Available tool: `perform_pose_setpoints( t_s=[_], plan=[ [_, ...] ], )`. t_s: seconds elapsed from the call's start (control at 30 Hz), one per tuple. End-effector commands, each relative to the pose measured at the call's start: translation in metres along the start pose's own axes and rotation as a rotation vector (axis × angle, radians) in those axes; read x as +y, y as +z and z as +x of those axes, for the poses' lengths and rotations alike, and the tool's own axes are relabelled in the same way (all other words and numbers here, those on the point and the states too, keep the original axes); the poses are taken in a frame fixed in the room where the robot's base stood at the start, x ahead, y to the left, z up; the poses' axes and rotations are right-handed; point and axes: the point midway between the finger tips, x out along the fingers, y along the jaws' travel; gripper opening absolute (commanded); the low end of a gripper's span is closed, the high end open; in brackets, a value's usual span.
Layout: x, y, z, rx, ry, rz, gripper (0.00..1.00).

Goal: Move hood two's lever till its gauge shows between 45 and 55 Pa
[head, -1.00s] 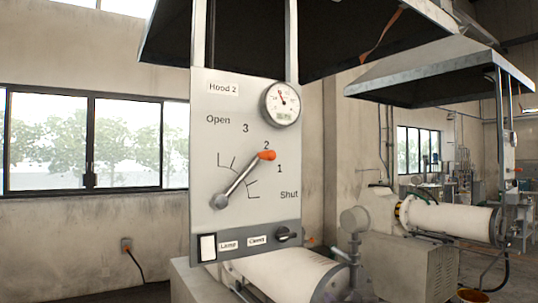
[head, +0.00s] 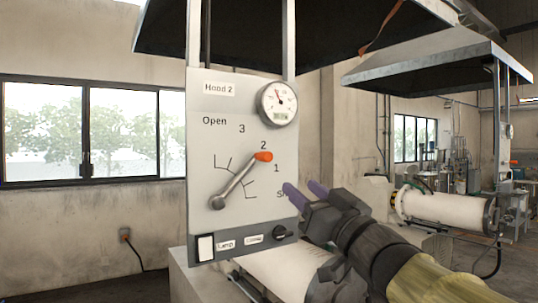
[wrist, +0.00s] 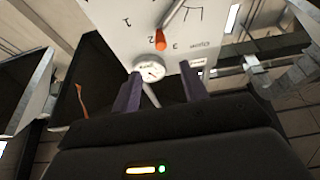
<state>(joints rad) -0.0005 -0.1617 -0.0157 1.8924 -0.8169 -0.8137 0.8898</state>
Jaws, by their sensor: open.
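The hood two panel (head: 215,150) is a pale upright plate marked Open, 3, 2, 1 and Shut. Its lever (head: 237,182) is a grey bar with an orange knob (head: 263,156), pointing up and right, just below the 2. The round gauge (head: 278,103) is at the panel's upper right; its needle leans up and left, the figures too small to read. My gripper (head: 303,189) is open and empty, below and right of the knob, over part of the Shut label. In the wrist view the knob (wrist: 160,40) and gauge (wrist: 149,70) appear upside down, beyond the purple fingers.
A switch (head: 206,247) and a small dark knob (head: 281,233) sit along the panel's bottom edge. A dark hood (head: 320,35) overhangs above. A pale cylinder (head: 290,270) lies below the panel. Another hood (head: 430,68) and mill (head: 445,218) stand at right. Space left of the panel is open.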

Motion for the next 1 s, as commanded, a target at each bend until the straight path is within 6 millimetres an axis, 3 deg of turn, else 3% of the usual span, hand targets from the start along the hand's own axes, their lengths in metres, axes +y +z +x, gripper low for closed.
perform_pose_setpoints(
  t_s=[0.7, 1.0],
  plan=[
    [0.000, -0.003, 0.129, -0.002, -0.001, 0.003, 0.44],
    [0.000, 0.000, 0.150, -0.001, 0.001, 0.001, 0.44]
  ],
)
